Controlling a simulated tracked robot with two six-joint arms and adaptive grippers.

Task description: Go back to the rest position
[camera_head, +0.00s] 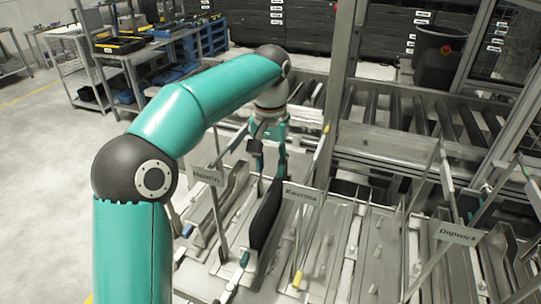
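My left arm, teal with dark joints, comes in from the left and reaches over the racks. My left gripper (269,165) points down with its two fingers apart and a gap between them. Just below it a flat black panel (264,217) stands on edge in the rack, between the "Howin" sign (208,176) and the "Kasonia" sign (302,194). The fingertips are close to the panel's top; I cannot tell if they touch it. My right gripper is not in view.
A roller conveyor (420,112) runs behind the racks, with a metal post (345,60) before it. A third sign, "Dopwick" (457,233), stands at the right. A black bin (437,58) is at the back. Workbenches (130,52) stand back left. The floor at left is clear.

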